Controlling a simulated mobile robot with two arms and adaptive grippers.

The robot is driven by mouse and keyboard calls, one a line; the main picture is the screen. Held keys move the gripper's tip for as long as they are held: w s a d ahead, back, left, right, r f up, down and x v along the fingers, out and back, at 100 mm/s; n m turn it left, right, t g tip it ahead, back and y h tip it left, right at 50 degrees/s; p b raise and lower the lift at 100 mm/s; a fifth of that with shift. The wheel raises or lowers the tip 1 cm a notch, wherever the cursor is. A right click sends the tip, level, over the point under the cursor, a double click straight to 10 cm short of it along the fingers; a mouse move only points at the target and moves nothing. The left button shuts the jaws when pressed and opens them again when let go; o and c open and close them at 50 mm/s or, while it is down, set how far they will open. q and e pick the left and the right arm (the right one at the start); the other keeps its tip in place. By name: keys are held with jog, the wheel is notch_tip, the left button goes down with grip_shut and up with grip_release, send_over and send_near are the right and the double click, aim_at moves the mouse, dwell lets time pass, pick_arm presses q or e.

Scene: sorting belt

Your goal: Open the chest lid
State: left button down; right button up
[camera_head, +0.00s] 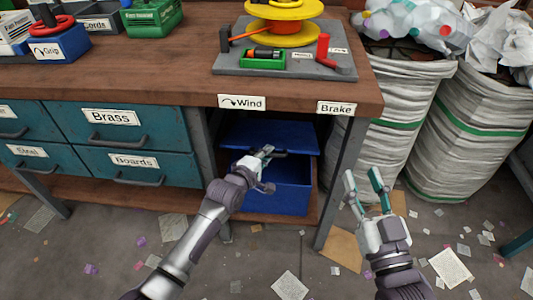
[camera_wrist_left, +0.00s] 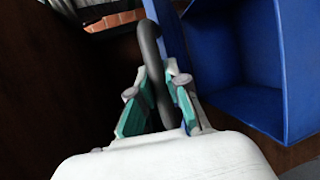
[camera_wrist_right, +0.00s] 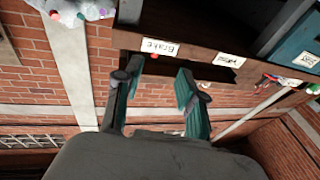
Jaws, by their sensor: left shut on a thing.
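The blue chest (camera_head: 280,196) stands on the low shelf under the workbench. Its blue lid (camera_head: 262,136) shows above the box, with a dark gap between them at the right, so it looks partly raised. My left gripper (camera_head: 266,152) is at the lid's front edge. In the left wrist view its fingers (camera_wrist_left: 156,90) are closed around the dark curved handle (camera_wrist_left: 150,52) beside the lid (camera_wrist_left: 172,38), and the hollow blue box (camera_wrist_left: 240,60) shows at the right. My right gripper (camera_head: 364,174) is open and empty, right of the bench leg.
The wooden workbench (camera_head: 180,75) is above the chest, with teal drawers (camera_head: 100,130) to the left and a bench leg (camera_head: 345,180) close on the right. White sacks (camera_head: 395,110) stand to the right. Paper scraps litter the floor.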

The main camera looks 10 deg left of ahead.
pick_arm(q)
jog(key=shift+w+r+p, duration=0.35)
jog(key=shift+r+p, duration=0.3)
jog(key=shift+r, duration=0.25)
pick_arm(e)
jog(key=s+d+f+g+h+p, duration=0.1)
jog(key=s+d+f+g+h, duration=0.2)
jog(key=f+g, duration=0.65)
pick_arm(q)
jog(key=shift+n+g, duration=0.3)
jog(key=shift+g, duration=0.5)
jog(key=r+p, duration=0.1)
jog(key=w+r+p, duration=0.1)
jog(key=p, duration=0.1)
jog(key=w+r+p, duration=0.1)
jog(key=r+p, duration=0.1)
jog(key=shift+w, duration=0.25)
jog(key=shift+w+r, duration=0.15)
jog(key=shift+r, duration=0.05)
jog(key=shift+w+r+p, duration=0.1)
jog(key=shift+w+p, duration=0.05)
jog(key=shift+p, duration=0.35)
pick_arm(e)
jog(key=s+d+f+g+h, duration=0.1)
jog(key=s+d+f+g, duration=0.2)
jog(key=s+f+g, duration=0.3)
jog(key=shift+s+d+f+m+g+h, duration=0.35)
jog(key=shift+s+f, duration=1.55)
jog(key=shift+s, duration=1.05)
